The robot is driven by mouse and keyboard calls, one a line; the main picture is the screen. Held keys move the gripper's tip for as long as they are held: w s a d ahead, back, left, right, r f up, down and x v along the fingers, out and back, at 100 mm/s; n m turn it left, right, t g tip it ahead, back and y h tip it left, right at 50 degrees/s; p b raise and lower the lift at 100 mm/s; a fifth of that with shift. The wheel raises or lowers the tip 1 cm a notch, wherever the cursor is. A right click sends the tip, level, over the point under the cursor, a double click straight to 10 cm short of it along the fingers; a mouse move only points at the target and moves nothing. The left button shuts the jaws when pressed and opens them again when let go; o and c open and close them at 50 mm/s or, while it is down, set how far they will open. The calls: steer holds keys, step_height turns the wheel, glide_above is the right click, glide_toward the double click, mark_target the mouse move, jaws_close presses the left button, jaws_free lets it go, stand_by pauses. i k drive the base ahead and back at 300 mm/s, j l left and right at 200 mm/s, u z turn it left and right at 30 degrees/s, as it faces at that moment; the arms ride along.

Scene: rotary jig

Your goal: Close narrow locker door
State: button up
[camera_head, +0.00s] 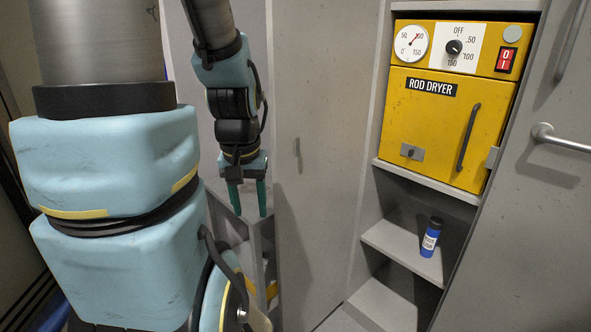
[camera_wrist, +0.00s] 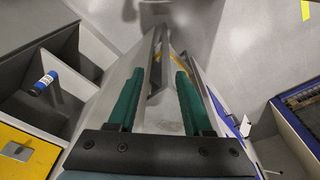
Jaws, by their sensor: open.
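The narrow locker door (camera_head: 318,130) is a tall grey panel standing open at the left of the shelf compartment, with a small dark handle (camera_head: 297,155). A grey panel, apparently this door, also runs beneath the fingers in the wrist view (camera_wrist: 160,110). My gripper (camera_head: 249,200) is open, its two green fingers pointing down just left of the door's left edge in the head view. In the wrist view the fingers (camera_wrist: 155,100) are apart with nothing gripped. I cannot tell whether a finger touches the door.
A yellow rod dryer (camera_head: 432,128) sits in the locker above grey shelves (camera_head: 400,250). A blue can (camera_head: 431,237) with a black cap stands on a shelf. Another grey door (camera_head: 520,210) with a bar handle (camera_head: 565,140) is at the right. Open floor (camera_wrist: 240,50) shows beyond the fingers.

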mark_target(320, 54)
steer(key=i+u, duration=0.15)
steer(key=u, duration=0.35)
steer(key=i+j+u, duration=0.1)
steer(key=u, duration=0.35)
steer(key=i+u, duration=0.15)
steer(key=u, duration=0.35)
